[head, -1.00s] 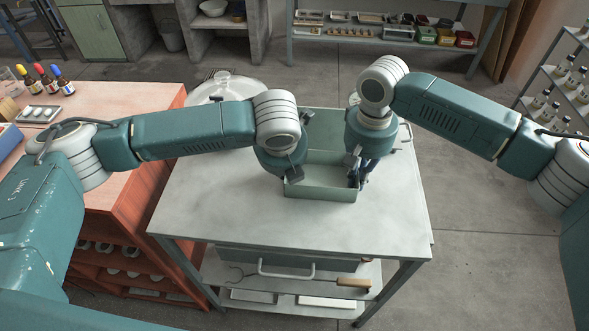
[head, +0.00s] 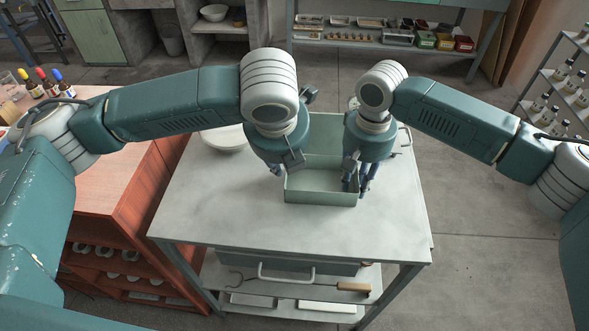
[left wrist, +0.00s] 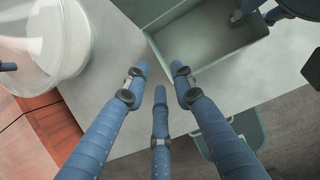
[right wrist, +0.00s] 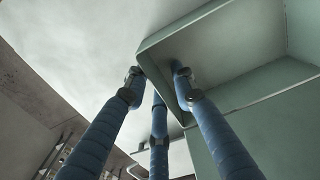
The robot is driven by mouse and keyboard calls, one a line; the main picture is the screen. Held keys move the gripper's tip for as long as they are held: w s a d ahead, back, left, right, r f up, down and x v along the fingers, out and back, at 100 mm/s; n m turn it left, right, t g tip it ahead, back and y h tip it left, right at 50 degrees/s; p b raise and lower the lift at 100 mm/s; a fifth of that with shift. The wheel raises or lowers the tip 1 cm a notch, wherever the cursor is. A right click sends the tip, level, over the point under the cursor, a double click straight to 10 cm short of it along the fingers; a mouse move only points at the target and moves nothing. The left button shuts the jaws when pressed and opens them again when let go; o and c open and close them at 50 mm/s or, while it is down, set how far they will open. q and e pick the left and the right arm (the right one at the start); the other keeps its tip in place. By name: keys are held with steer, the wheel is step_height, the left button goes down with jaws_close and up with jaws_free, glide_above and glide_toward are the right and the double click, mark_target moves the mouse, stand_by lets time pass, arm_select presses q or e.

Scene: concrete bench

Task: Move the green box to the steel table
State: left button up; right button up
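The open green box (head: 322,197) stands on the pale top of the steel table (head: 270,225). My left gripper (head: 277,168) is open and empty just outside the box's left wall. In the left wrist view its fingers (left wrist: 160,75) are spread over bare table, with the box (left wrist: 215,58) to the upper right. My right gripper (head: 358,187) is at the box's right wall. In the right wrist view its spread fingers (right wrist: 157,80) straddle the wall of the box (right wrist: 225,95), one inside and one outside. The wall's contact with the fingers is unclear.
A clear glass dome with a white base (left wrist: 55,40) stands left of the box, partly hidden by my left arm in the head view. A red-brown workbench (head: 125,165) with bottles adjoins on the left. The front of the tabletop is clear. A drawer (head: 285,262) lies below.

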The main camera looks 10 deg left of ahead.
steer(key=shift+r, duration=0.2)
arm_select(q)
steer(key=shift+v, duration=0.95)
arm_select(e)
step_height(320, 180, up, 12)
steer(key=shift+f, duration=0.2)
